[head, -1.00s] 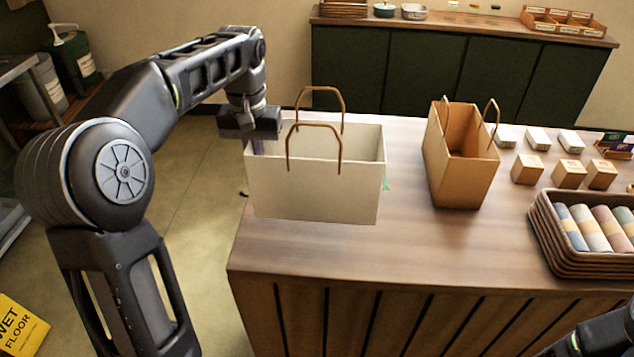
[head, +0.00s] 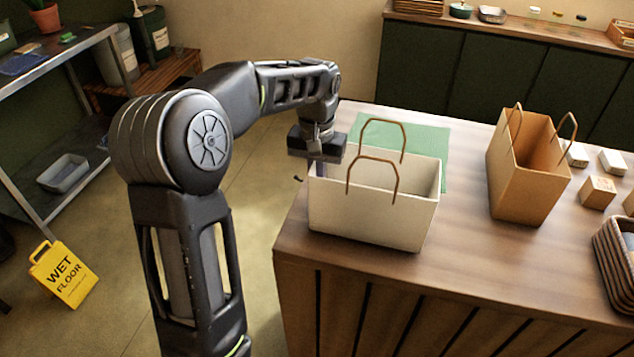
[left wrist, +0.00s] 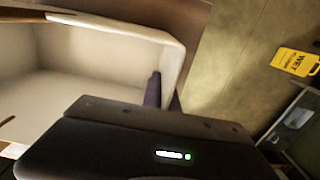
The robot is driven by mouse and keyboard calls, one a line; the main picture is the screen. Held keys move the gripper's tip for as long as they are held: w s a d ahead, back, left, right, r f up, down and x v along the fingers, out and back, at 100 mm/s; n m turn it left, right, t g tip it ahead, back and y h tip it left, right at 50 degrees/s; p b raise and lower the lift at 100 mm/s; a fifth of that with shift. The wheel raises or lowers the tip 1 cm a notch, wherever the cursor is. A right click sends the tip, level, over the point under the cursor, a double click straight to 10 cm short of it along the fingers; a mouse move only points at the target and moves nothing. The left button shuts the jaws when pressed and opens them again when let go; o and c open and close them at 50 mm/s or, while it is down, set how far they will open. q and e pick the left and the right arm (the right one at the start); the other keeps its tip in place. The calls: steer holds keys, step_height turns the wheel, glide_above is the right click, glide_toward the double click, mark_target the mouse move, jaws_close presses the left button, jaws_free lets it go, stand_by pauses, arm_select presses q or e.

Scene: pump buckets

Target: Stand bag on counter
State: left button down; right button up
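The cream paper bag (head: 370,217) with two brown handles is upright at the counter's (head: 465,250) left end, near the front edge. Its base is at or very close to the counter top; I cannot tell if it bears fully. My left gripper (head: 320,168) points down at the bag's left wall and is shut on its rim. In the left wrist view one finger (left wrist: 153,90) shows inside the bag (left wrist: 75,75), against the wall; the other is mostly hidden. My right gripper is out of view.
A green mat (head: 430,140) lies behind the cream bag. Bare counter lies between the bags. A yellow wet-floor sign (head: 65,275) stands on the floor at left.

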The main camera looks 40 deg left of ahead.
arm_select(q)
steer(key=shift+f, duration=0.55)
steer(key=c, duration=1.7)
jaws_free()
steer(key=shift+r, duration=0.2)
step_height(320, 180, up, 11)
steer(key=shift+f+p, duration=0.15)
steer(key=shift+p, duration=0.85)
steer(key=shift+r+p, duration=0.65)
steer(key=shift+p, duration=0.05)
